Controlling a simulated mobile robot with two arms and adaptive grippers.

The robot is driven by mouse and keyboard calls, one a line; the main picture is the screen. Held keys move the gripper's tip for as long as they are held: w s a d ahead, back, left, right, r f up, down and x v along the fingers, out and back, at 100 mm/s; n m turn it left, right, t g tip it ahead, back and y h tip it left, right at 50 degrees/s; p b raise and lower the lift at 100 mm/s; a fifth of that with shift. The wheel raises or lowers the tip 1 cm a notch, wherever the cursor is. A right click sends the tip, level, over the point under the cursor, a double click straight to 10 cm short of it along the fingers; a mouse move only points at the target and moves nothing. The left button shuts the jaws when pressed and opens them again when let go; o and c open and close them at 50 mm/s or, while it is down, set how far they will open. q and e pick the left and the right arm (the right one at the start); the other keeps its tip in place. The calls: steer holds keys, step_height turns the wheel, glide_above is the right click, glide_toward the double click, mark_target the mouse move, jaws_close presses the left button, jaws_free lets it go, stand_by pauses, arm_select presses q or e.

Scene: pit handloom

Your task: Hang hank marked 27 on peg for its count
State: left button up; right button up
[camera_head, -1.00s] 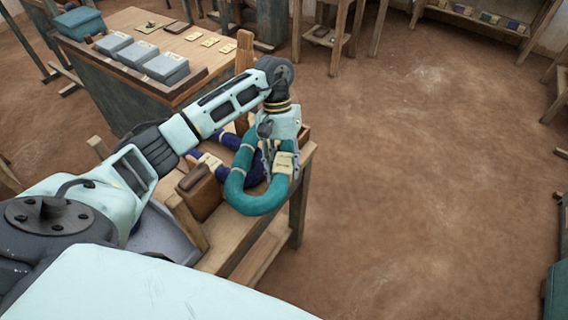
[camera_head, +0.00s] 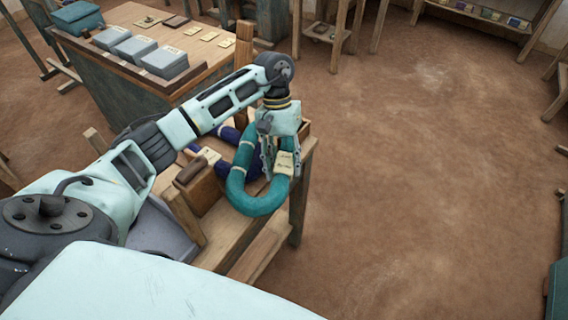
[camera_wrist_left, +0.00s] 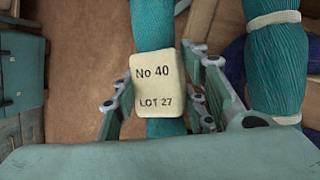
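In the left wrist view this strand (camera_wrist_left: 153,24) carries a cream tag (camera_wrist_left: 158,84) reading "No 40" and "LOT 27". The hank's other strand (camera_wrist_left: 276,65) is at the right there. My right gripper is not in view. No peg can be made out.
The small wooden bench (camera_head: 238,236) holds a brown box (camera_head: 203,194) and dark blue hanks (camera_head: 228,134). A worktable (camera_head: 126,73) with grey-blue boxes (camera_head: 164,62) and small cards stands behind. A low shelf (camera_head: 462,17) is at back right. Open earth floor (camera_head: 420,190) lies to the right.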

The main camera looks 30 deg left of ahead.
arm_select(q)
steer(key=shift+o, duration=1.4)
steer(key=shift+r+p, duration=0.4)
steer(key=shift+p, duration=0.1)
steer(key=shift+r+p, duration=0.35)
steer(key=shift+p, duration=0.15)
steer(key=b+v, duration=0.2)
steer(key=v, duration=0.4)
steer(key=shift+w+a+r+b, duration=0.2)
steer(key=shift+w+r+b, duration=0.1)
steer(key=shift+b, duration=0.1)
steer(key=shift+v, duration=2.5)
steer(key=shift+s, duration=0.1)
